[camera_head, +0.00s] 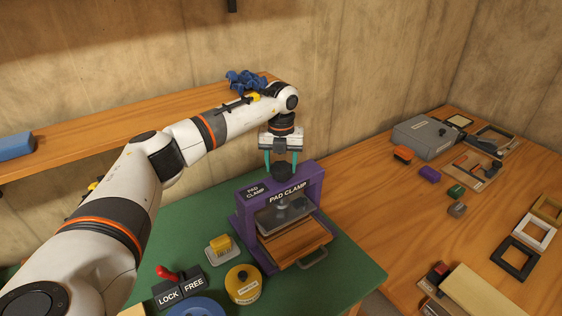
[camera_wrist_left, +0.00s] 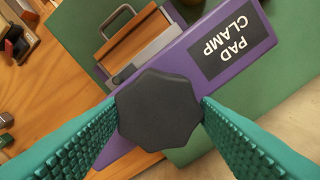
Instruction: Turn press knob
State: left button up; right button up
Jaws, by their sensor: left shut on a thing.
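The press (camera_head: 310,196) is a purple frame marked PAD CLAMP standing on a green mat. Its knob (camera_wrist_left: 160,110) is black and many-sided, on top of the purple frame; it also shows small in the head view (camera_head: 284,170). My left gripper (camera_head: 282,162) comes down from above with teal fingers on either side of the knob. In the left wrist view its fingers (camera_wrist_left: 160,112) touch the knob's two sides, shut on it. Under the frame are a grey pad and a wooden board with a handle (camera_head: 314,260). My right gripper is not in view.
A red lever with LOCK and FREE labels (camera_head: 180,290), a yellow round container (camera_head: 243,284) and a yellow block on a pale holder (camera_head: 222,248) stand left of the press. A grey box (camera_head: 423,136) and several frames lie on the right bench. A shelf (camera_head: 100,128) runs behind my left arm.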

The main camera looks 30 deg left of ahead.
aim_at(281, 166)
pick_arm(q)
jog(key=shift+r+n, duration=0.1)
jog(key=shift+n, duration=1.1)
jog(key=o, duration=1)
notch_tip(281, 166, up, 12)
jog(key=b, duration=0.3)
